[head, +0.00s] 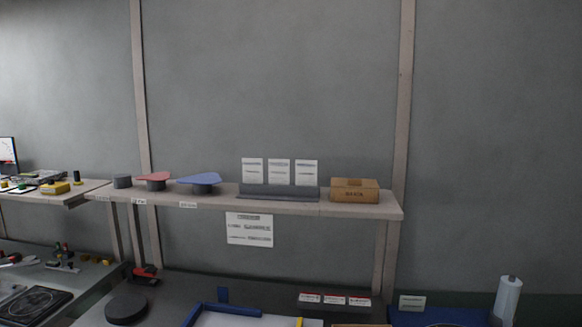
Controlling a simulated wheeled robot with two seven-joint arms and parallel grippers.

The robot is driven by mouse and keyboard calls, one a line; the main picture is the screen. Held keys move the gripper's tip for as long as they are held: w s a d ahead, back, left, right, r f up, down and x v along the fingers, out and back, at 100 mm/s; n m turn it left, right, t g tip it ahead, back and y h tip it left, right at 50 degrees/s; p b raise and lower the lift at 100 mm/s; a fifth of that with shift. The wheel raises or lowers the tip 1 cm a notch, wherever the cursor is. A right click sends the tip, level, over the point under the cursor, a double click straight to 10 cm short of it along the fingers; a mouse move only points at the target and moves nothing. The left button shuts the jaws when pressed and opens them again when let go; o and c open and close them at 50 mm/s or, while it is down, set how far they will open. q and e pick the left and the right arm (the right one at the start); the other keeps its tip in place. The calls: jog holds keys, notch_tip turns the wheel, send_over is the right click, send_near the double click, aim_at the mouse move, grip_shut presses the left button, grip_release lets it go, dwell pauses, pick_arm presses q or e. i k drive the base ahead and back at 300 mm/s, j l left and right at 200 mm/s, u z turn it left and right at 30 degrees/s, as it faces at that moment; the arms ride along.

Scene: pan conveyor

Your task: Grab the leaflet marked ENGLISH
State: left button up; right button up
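Three white printed sheets stand side by side in a dark holder (278,192) on the shelf: a left sheet (252,171), a middle sheet (279,172) and a right sheet (306,173). Their print is too small to read, so I cannot tell which one says ENGLISH. Three small red-and-white cards (335,300) lie in a row on the lower surface, also unreadable. Neither of my grippers is in view.
The shelf (225,202) also carries a cardboard box (354,191), a blue piece (199,180) and a red piece (153,177) on dark round bases. A notice (249,228) hangs below. A white roll (507,298) stands lower right.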

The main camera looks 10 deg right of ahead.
aim_at(252, 169)
jog(key=i+j+z, duration=0.1)
jog(key=z, duration=0.25)
jog(key=i+j+z, duration=0.1)
jog(key=z, duration=0.3)
jog(key=i+j+z, duration=0.1)
jog(key=j, duration=0.25)
jog(key=i+j+z, duration=0.15)
jog(key=j, duration=0.25)
jog(key=i+j+z, duration=0.1)
jog(key=j, duration=0.3)
jog(key=i+j+z, duration=0.15)
jog(key=j, duration=0.25)
jog(key=i+j, duration=0.1)
jog(key=j, duration=0.35)
jog(key=i+j, duration=0.1)
jog(key=j, duration=0.3)
